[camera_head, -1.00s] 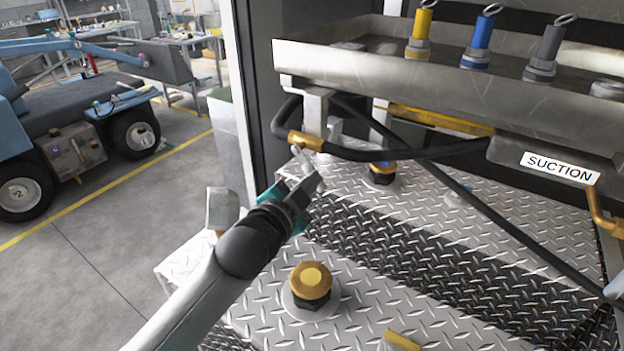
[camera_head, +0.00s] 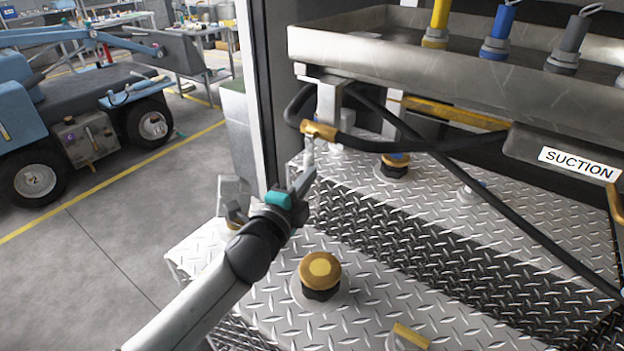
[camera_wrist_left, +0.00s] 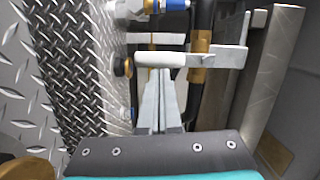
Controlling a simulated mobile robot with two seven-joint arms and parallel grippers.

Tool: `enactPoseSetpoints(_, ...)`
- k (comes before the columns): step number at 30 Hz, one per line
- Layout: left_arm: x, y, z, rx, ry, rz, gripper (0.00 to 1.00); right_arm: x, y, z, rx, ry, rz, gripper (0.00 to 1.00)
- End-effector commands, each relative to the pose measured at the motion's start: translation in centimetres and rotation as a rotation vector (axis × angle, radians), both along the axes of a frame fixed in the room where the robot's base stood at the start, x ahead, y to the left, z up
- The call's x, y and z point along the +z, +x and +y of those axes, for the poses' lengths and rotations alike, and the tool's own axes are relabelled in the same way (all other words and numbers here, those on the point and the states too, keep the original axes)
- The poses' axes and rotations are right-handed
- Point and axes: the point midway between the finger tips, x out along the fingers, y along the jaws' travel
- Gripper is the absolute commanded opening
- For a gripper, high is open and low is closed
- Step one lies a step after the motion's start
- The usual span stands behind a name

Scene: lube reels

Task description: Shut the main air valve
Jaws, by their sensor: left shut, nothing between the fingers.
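The main air valve (camera_head: 318,130) is a brass body on a black hose under the steel tray. Its pale lever (camera_head: 308,152) hangs below the brass in the head view. In the wrist view the lever (camera_wrist_left: 180,60) lies crosswise in front of the fingertips, with the brass body (camera_wrist_left: 202,61) behind it. My left gripper (camera_head: 306,172) is shut and empty, its fingertips at the lever; I cannot tell whether they touch it. It also shows in the wrist view (camera_wrist_left: 161,80). My right gripper is not in view.
The steel tray (camera_head: 400,42) with yellow, blue and grey reel nozzles overhangs the valve. Black hoses run right toward the SUCTION box (camera_head: 570,160). Brass-capped fittings (camera_head: 320,270) stand on the diamond-plate deck (camera_head: 400,215). A dark post (camera_head: 280,90) rises close left of the valve.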

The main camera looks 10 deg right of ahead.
Motion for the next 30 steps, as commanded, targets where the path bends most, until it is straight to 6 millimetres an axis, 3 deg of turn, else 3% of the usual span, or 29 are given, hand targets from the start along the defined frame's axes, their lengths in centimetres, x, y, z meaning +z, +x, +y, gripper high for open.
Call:
enactPoseSetpoints(22, -0.1, 0.3, 0.5, 0.005, 0.037, -0.036, 0.0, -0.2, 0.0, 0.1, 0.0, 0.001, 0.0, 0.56)
enactPoseSetpoints(30, 0.0, -1.9, 1.8, 0.002, 0.037, -0.034, 0.0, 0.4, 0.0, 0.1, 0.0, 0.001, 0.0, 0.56)
